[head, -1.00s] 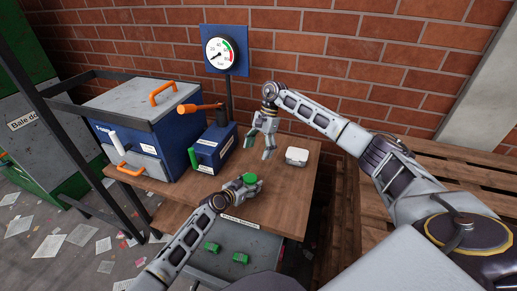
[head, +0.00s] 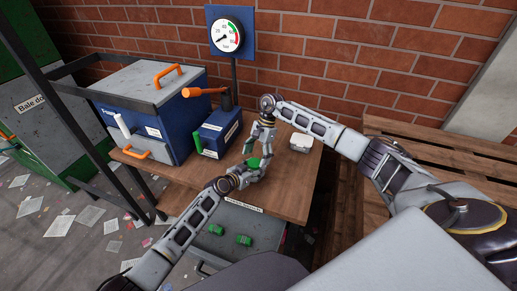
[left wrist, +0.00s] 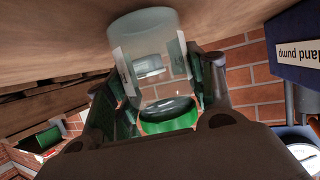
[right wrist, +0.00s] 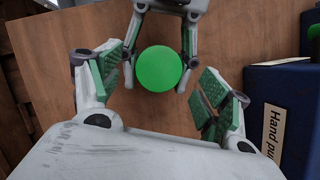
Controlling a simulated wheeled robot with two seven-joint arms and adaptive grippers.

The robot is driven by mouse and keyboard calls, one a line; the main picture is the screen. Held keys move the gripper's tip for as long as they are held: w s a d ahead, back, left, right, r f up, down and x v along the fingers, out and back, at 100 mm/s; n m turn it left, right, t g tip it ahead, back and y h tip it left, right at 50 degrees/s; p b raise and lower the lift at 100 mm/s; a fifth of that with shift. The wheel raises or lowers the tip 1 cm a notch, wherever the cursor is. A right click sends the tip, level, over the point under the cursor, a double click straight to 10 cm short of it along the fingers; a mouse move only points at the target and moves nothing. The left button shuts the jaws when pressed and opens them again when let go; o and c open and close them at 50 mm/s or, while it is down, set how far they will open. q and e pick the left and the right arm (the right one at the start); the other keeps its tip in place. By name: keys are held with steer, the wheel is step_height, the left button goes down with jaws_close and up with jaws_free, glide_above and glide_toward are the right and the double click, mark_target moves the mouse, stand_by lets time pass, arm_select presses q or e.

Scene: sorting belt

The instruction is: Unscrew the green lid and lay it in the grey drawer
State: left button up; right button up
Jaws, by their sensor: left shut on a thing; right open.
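A clear glass jar (left wrist: 150,60) with a green lid (right wrist: 159,69) is held by my left gripper (head: 248,172), whose fingers are shut around it. In the left wrist view the lid (left wrist: 168,118) shows at the jar's lower end in the picture. My right gripper (right wrist: 160,78) is open, with its green-padded fingers on either side of the lid and visible gaps to it. In the head view the lid (head: 254,162) sits just below the right gripper. The grey drawer (head: 226,252) stands open below the bench edge, with green pieces (head: 244,240) in it.
A blue hand pump (head: 218,133) with an orange-tipped handle stands left of the grippers. A white box (head: 301,142) lies on the bench (head: 290,190) to the right. A blue bin (head: 150,110) stands at the left, and a gauge (head: 226,36) at the back.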

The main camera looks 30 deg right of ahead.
steer(key=shift+x, duration=0.9)
steer(key=c, duration=1.4)
